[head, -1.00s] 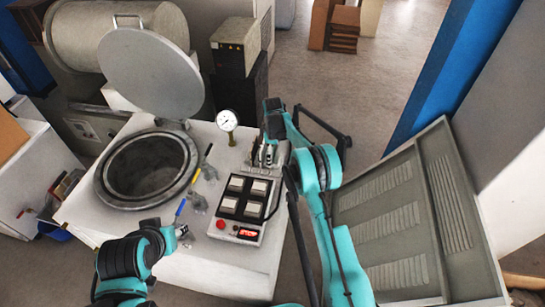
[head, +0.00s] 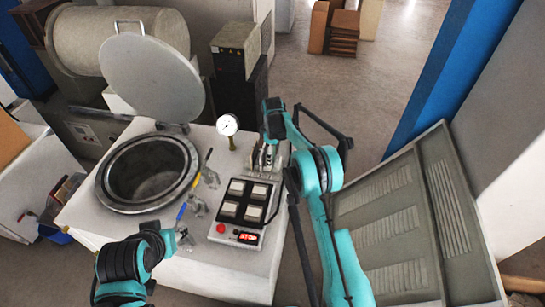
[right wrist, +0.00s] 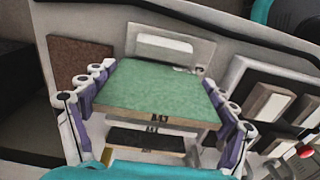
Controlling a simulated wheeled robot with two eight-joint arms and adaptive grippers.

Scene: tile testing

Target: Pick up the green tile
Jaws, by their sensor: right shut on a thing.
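The green tile (right wrist: 155,85) is a flat speckled plate with a light brown, marked front edge. It fills the middle of the right wrist view. My right gripper (right wrist: 158,100) has a finger against each side of it and is shut on it. In the head view my right gripper (head: 268,158) is low over the right part of the white machine top, and I cannot make out the tile there. My left gripper (head: 184,237) is at the front left of the machine, apart from the tile; its fingers are too small to read.
A dark tile (right wrist: 145,141) is below the green one, and a brown tile (right wrist: 80,62) is to its left. The control panel (head: 241,210) is beside my right gripper. An open round chamber (head: 147,173), levers and a pressure gauge (head: 228,125) are further left.

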